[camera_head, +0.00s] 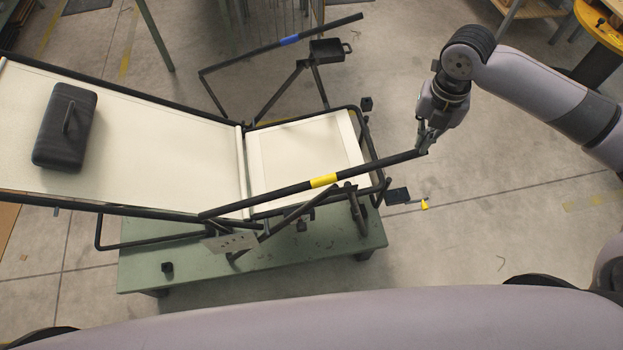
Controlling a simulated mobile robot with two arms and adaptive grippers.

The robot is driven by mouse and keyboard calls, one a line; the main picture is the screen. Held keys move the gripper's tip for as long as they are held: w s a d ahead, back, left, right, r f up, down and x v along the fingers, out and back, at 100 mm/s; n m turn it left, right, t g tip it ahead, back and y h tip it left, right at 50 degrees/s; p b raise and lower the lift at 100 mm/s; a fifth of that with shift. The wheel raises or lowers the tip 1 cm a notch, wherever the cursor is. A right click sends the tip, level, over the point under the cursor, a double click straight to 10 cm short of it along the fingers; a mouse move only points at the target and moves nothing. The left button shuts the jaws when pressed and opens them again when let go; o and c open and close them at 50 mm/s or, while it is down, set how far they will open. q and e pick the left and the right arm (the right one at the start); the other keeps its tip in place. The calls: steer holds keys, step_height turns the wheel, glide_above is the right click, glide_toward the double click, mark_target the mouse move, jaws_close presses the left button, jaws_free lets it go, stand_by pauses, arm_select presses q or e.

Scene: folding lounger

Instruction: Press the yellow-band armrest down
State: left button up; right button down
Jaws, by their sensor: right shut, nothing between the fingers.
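The yellow-band armrest (280,193) is a dark bar with a yellow band (323,181) on the near side of the folding lounger (160,150). It slants up to the right, above the seat's near edge. My right gripper (423,148) is shut at the bar's right end, with nothing visible between its fingers. Its tips overlap the bar's end in the picture; I cannot tell whether they touch it. The blue-band armrest (335,28) is on the lounger's far side, also slanting up to the right. My left gripper is not in view.
A black case (66,126) lies on the cream backrest. The lounger rests on a low green table (340,238). A small dark tray (327,50) stands by the far armrest. A round yellow-topped stand (600,22) is at the upper right. The floor right of the lounger is mostly clear.

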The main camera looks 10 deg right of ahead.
mark_target(418, 150)
steer(key=shift+f+b, duration=1.85)
steer(key=shift+f, duration=3.7)
step_height(418, 150, up, 7)
steer(key=p, duration=0.8)
steer(key=shift+r, duration=0.15)
